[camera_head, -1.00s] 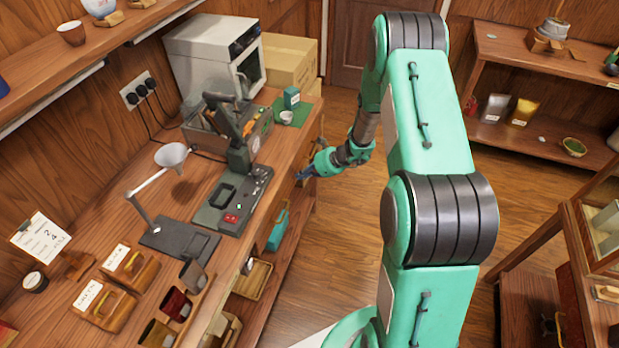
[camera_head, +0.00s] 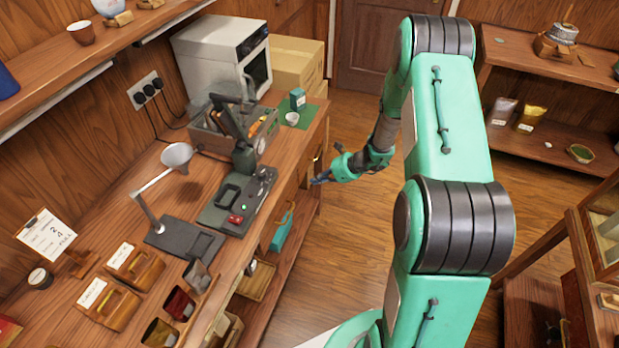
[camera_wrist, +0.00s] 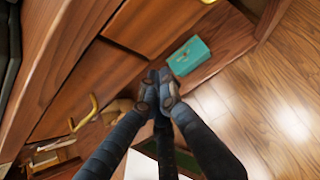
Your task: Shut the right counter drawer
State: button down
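The wooden counter (camera_head: 228,262) runs along the left in the head view, with drawer fronts under its top. The right counter drawer (camera_head: 309,172) is at the far end, with a brass handle (camera_head: 317,158). My gripper (camera_head: 317,181) is just in front of it, low beside the counter, and partly covers this area. In the wrist view, my gripper's fingertips (camera_wrist: 160,84) are together with nothing seen between them. A wooden front (camera_wrist: 150,22) lies beyond the fingertips, and another front with a brass handle (camera_wrist: 86,114) is at left. I cannot tell how far the drawer stands out, or whether I touch it.
A teal box (camera_wrist: 188,55) sits on the lower shelf close to my fingertips. A scale (camera_head: 236,200), a toolbox (camera_head: 235,135) and a white oven (camera_head: 222,60) stand on the counter. The wooden floor (camera_head: 345,225) right of the counter is clear.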

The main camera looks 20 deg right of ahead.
jog(key=p+v, duration=0.2)
jog(key=v, duration=0.7)
jog(key=shift+r, duration=0.35)
jog(key=s+a+r+n+g, duration=0.1)
jog(key=s+a+r+n, duration=0.3)
jog(key=r, duration=0.5)
jog(key=s+a+r+n+g+h, duration=0.1)
jog(key=s+a+r+n, duration=0.1)
jog(key=a+r+n, duration=0.45)
jog(key=s+a+r+n+g, duration=0.1)
jog(key=s+a+r+n, duration=0.15)
jog(key=a+r, duration=0.55)
jog(key=s+a+r+n+t+h, duration=0.1)
jog(key=s+r+n+h, duration=0.1)
jog(key=s+r+n, duration=0.5)
jog(key=s+a+r+n+t+h, duration=0.1)
jog(key=s+r+n+h, duration=0.2)
jog(key=s+r+n, duration=0.4)
jog(key=shift+s+r, duration=2)
jog(key=shift+s, duration=2.9)
